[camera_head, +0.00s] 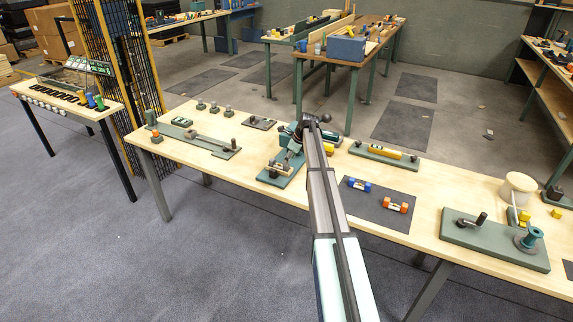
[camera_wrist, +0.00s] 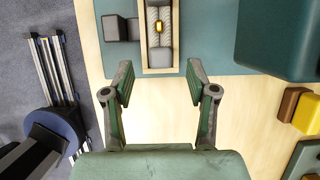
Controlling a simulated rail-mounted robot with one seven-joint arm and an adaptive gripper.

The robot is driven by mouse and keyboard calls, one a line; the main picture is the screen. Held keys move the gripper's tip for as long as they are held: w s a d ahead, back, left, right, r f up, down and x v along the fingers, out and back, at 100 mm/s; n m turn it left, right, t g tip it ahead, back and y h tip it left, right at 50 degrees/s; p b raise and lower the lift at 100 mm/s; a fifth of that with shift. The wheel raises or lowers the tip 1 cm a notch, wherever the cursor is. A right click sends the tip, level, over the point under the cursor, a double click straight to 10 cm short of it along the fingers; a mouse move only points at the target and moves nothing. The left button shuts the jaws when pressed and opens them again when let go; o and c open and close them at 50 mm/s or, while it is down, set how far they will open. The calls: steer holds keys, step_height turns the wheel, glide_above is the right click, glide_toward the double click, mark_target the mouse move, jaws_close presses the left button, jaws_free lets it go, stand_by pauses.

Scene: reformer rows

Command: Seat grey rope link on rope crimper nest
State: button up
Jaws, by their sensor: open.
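My open, empty gripper (camera_wrist: 159,82) is in the wrist view, with bare wood table between its fingers. Just beyond the fingertips is the rope crimper's teal base (camera_wrist: 205,50). On it is the crimper nest (camera_wrist: 146,58), a narrow light-walled channel. A grey ribbed piece with a small yellow middle, which looks like the grey rope link (camera_wrist: 153,16), lies lengthwise in the channel; its far end is cut off by the picture edge. The fingers do not touch it. In the head view the crimper (camera_head: 275,178) stands mid-table, partly hidden by my arm.
A dark grey block (camera_wrist: 121,28) is left of the nest, and a large teal body (camera_wrist: 280,38) rises at right. A dark mat (camera_head: 372,212) holds a blue link (camera_head: 359,185) and an orange link (camera_head: 396,205). A green fixture with posts (camera_head: 492,240) stands further right.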

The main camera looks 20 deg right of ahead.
steer(key=v, duration=0.7)
steer(key=shift+s, duration=0.1)
steer(key=s+a+f+n+g+h, duration=0.1)
steer(key=s+a+f+n, duration=0.55)
steer(key=s+a, duration=0.35)
steer(key=s+a+f+n+g, duration=0.1)
steer(key=s+a+f+n, duration=0.5)
steer(key=s+a+n, duration=0.4)
steer(key=s+a+f+n+g+h, duration=0.1)
steer(key=s+a+f+n, duration=0.45)
steer(key=s+a, duration=0.45)
steer(key=s+a+f+n, duration=0.1)
steer(key=s+a+n, duration=0.15)
steer(key=s, duration=0.45)
steer(key=s+a+f+n, duration=0.1)
steer(key=s+f+n, duration=0.1)
steer(key=s+n, duration=0.35)
steer(key=s+f+g, duration=0.2)
steer(key=s+f, duration=0.4)
steer(key=s, duration=0.4)
steer(key=s+f+m+g, duration=0.1)
steer(key=s+f+g, duration=0.2)
steer(key=s+f, duration=0.3)
steer(key=s+f+g, duration=0.2)
steer(key=s+f, duration=0.4)
steer(key=s, duration=0.7)
steer(key=shift+s+h, duration=0.3)
steer(key=shift+s, duration=0.05)
